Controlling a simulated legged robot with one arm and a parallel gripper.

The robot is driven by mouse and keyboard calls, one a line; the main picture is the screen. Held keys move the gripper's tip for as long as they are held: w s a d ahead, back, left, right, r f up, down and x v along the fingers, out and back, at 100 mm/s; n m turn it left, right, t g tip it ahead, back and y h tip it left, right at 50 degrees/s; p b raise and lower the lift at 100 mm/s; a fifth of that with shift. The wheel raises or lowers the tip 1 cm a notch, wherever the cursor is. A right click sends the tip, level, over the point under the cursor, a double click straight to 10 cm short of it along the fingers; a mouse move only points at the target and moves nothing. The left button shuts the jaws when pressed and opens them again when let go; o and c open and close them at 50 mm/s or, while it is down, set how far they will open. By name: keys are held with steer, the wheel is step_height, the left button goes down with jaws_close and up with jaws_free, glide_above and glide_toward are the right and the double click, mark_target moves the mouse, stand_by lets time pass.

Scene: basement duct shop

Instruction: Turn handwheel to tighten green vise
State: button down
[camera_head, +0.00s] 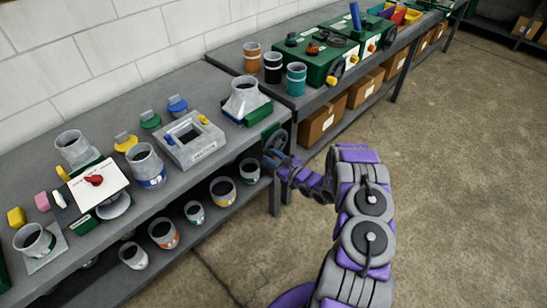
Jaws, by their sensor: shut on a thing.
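The green vise (260,129) sits at the right front corner of the near bench, and much of it is hidden under a grey duct fitting and behind the bench edge. Its dark handwheel (274,139) sticks out from the bench front. My purple and grey arm reaches in from the lower right. My gripper (275,156) is at the handwheel and shut on its rim; the fingers are small and partly hidden in this view.
A square grey duct frame (194,140) and several round duct collars stand on the near bench (95,126). More collars sit on its lower shelf. The far bench holds green boxes (325,55), with cardboard boxes (322,121) below. The concrete floor at right is clear.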

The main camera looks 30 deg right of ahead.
steer(key=shift+d+r, duration=0.1)
steer(key=shift+r, duration=0.05)
steer(key=c, duration=0.7)
jaws_free()
steer(key=shift+c, duration=0.2)
steer(key=p+v, duration=0.2)
steer(key=v, duration=1.5)
steer(key=shift+s+d, duration=0.1)
